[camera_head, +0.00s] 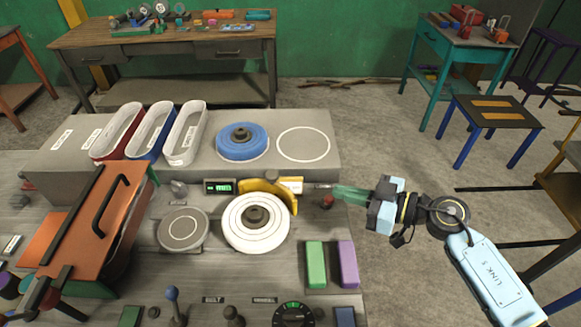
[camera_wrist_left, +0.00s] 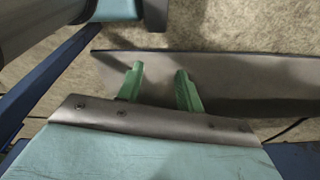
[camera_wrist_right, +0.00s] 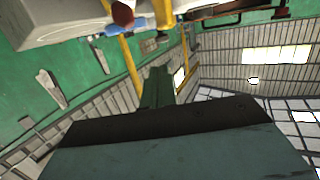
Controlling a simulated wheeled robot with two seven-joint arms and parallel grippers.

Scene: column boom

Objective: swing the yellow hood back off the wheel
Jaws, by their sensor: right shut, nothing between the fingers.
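The yellow hood (camera_head: 268,188) curves along the back and right rim of the white wheel (camera_head: 240,231), whose top face is mostly uncovered. The wheel has a dark hub (camera_head: 256,214) and lies flat on the grey console. My right gripper (camera_head: 337,193) is to the right of the hood and apart from it, with its green fingers pointing left near a red knob (camera_head: 327,202). Its fingers also show pressed together in the right wrist view (camera_wrist_right: 157,88). My left gripper (camera_wrist_left: 159,80) is open and empty in the left wrist view. It is outside the head view.
A blue wheel (camera_head: 230,147) lies on the raised shelf behind, beside several open bins. An orange lid with a handle (camera_head: 85,225) stands at the left. Green (camera_head: 316,264) and purple (camera_head: 348,263) blocks stand at the front right. Open floor lies right of the console.

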